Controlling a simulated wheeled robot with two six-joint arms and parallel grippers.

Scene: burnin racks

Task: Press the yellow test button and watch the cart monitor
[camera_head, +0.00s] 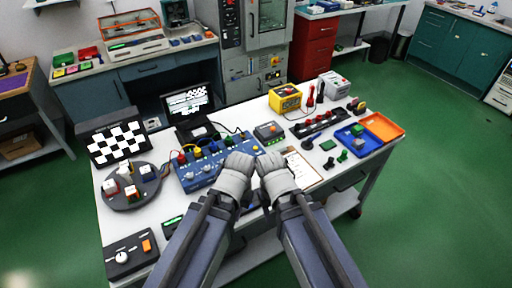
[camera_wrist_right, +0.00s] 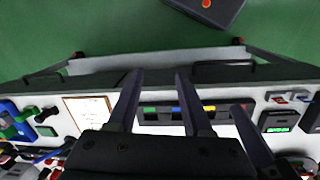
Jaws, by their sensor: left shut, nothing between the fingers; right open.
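A blue test box (camera_head: 200,178) with several coloured knobs lies at the middle of the white cart. The cart monitor (camera_head: 187,103), a black screen with a checkered patch and text, stands lit behind the box. My left gripper (camera_head: 240,160) is shut and empty over the box's right end. My right gripper (camera_head: 268,160) is just right of it, by a clipboard (camera_head: 300,165). It is open and empty in the right wrist view (camera_wrist_right: 158,74). The fingertips are hidden in the head view.
A checkered board (camera_head: 118,143) and a round dark plate with blocks (camera_head: 135,190) are at the cart's left. A yellow box (camera_head: 285,99), a row of connectors (camera_head: 325,122) and an orange tray (camera_head: 383,126) are at the right. Green floor surrounds the cart.

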